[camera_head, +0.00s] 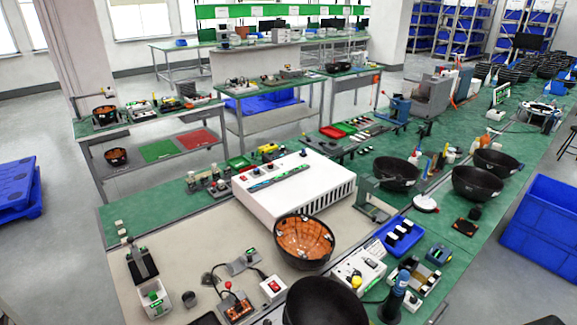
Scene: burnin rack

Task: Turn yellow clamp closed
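No clamp can be made out for certain. A small round yellow part (356,282) sits on a white box (366,268) at the front of the near bench, right of the copper-lined black bowl (304,241). More yellow parts (268,149) lie behind the large white instrument (285,190). They are too small to tell whether one is a clamp, or open or closed. Neither of my grippers shows in the head view.
A large black bowl (325,303) stands at the near edge. A blue tray (400,235), a dark blue upright tool (397,297) and more black bowls (477,183) stand to the right. A red-button box (272,288) is front centre. The bench's front left has bare patches.

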